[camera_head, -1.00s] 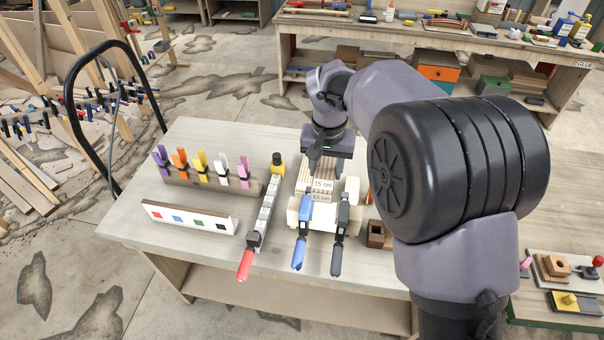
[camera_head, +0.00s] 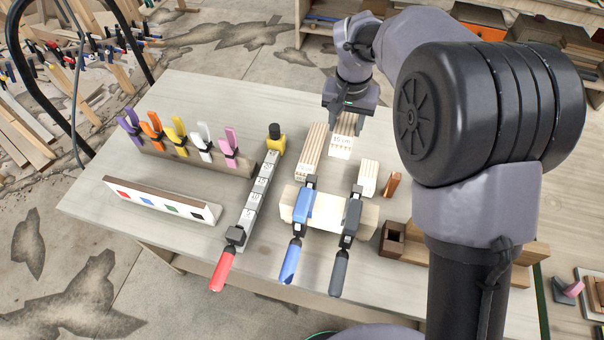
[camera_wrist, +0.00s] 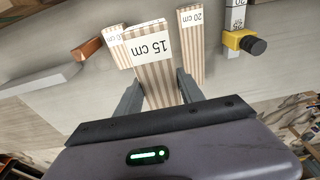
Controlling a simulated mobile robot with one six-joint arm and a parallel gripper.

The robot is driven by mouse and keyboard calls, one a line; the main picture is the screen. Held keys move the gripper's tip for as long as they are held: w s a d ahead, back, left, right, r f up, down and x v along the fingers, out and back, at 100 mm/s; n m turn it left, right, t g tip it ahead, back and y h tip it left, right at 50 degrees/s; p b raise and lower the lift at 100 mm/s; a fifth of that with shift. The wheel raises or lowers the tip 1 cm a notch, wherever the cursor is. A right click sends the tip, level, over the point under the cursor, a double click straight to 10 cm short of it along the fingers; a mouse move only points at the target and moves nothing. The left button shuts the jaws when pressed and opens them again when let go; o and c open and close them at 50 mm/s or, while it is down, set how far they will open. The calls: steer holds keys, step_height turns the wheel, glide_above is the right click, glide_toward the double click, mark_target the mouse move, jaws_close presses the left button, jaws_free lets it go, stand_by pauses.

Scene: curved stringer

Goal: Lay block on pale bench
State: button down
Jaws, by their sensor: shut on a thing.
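The striped wooden block labelled 15 cm (camera_head: 342,138) is in my gripper (camera_head: 347,112), towards the back of the pale bench (camera_head: 215,100). In the wrist view the 15 cm block (camera_wrist: 153,68) sits between the two dark fingers of my gripper (camera_wrist: 155,98), its label facing the camera. My gripper is shut on it. The block appears to be held above the bench top; I cannot tell the exact gap. A longer striped block labelled 20 cm (camera_wrist: 190,45) lies on one side, and a short block labelled 10 cm (camera_head: 369,177) on the other.
Blue (camera_head: 304,205) and dark grey (camera_head: 351,218) clamps grip a pale wooden piece in front. A ruler-like bar clamp (camera_head: 258,195), a rack of coloured clamps (camera_head: 190,155) and a colour-marked strip (camera_head: 160,203) stand left. The bench's back left is clear.

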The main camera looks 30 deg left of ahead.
mark_target(345, 130)
step_height(345, 130, down, 15)
steer(key=b, duration=0.5)
steer(key=shift+w, duration=0.15)
steer(key=c, duration=0.7)
jaws_free()
steer(key=r+p, duration=0.1)
steer(key=r, duration=0.3)
steer(key=s+r+p, duration=0.1)
steer(key=r, duration=0.3)
steer(key=r+p, duration=0.1)
steer(key=r, duration=0.3)
steer(key=shift+s+d+r, duration=0.15)
steer(key=shift+s+d, duration=0.05)
steer(key=shift+s, duration=0.15)
steer(key=s+d+r+m, duration=0.2)
steer(key=s+d+r, duration=0.1)
steer(key=d+r, duration=0.65)
steer(key=s+d+r+m+t+y, duration=0.25)
steer(key=s+d+r, duration=0.35)
steer(key=s+d, duration=0.55)
steer(key=s+d+f+m+t, duration=0.25)
steer(key=s+d, duration=0.25)
steer(key=s, duration=0.3)
steer(key=shift+g+h, duration=0.45)
steer(key=shift+g, duration=0.05)
steer(key=f+b, duration=0.4)
steer(key=b, duration=0.1)
steer(key=f+b, duration=0.2)
steer(key=f, duration=0.1)
steer(key=shift+s+d, duration=0.25)
